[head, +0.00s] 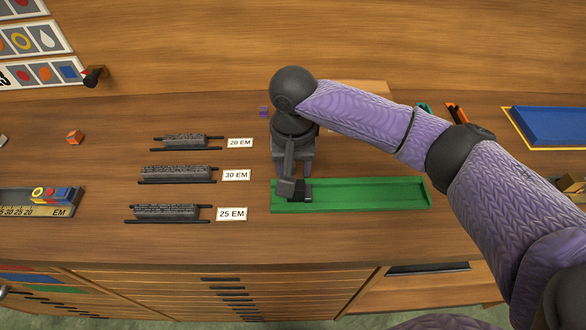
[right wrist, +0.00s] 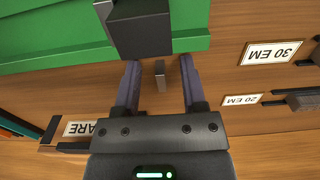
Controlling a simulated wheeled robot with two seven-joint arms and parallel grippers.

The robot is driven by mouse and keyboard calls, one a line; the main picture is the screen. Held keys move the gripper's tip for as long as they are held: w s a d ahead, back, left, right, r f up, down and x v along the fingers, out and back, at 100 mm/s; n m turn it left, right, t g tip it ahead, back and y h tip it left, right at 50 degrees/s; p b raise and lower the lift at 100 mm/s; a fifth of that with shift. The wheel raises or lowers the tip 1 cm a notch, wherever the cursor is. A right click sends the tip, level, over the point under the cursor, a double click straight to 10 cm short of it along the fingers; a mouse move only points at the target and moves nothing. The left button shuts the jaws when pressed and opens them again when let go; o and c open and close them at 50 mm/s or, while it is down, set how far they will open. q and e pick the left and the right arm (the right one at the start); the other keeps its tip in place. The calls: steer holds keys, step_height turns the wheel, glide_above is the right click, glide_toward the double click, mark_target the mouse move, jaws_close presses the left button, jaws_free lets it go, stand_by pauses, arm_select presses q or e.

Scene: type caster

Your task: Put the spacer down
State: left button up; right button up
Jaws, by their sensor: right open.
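My right gripper (head: 293,170) points down behind the left end of the green tray (head: 370,194). In the right wrist view its two fingers (right wrist: 159,62) are spread apart. A small brownish-grey bar (right wrist: 160,75) shows in the gap between them, with space on both sides; this may be the spacer, but I cannot tell whether it rests on the table. A dark block (head: 299,192) with a grey part sits at the tray's left end; it also shows just beyond the fingertips in the wrist view (right wrist: 140,28). My left gripper is out of view.
Three racks of dark bars stand left of the tray, beside cards reading 20 EM (head: 240,143), 30 EM (head: 236,174) and 25 EM (head: 232,214). A ruler-like board (head: 40,209) lies far left. A blue tray (head: 552,125) lies at the right. Bare wood surrounds the racks.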

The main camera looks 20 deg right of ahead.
mark_target(293, 169)
jaws_close()
steer(key=shift+r, duration=0.15)
step_height(293, 169, up, 10)
steer(key=p, duration=0.4)
steer(key=s+d+r+n, duration=0.2)
steer(key=s+n, duration=0.1)
steer(key=s, duration=0.3)
steer(key=shift+s+d, duration=0.25)
steer(key=shift+d, duration=0.1)
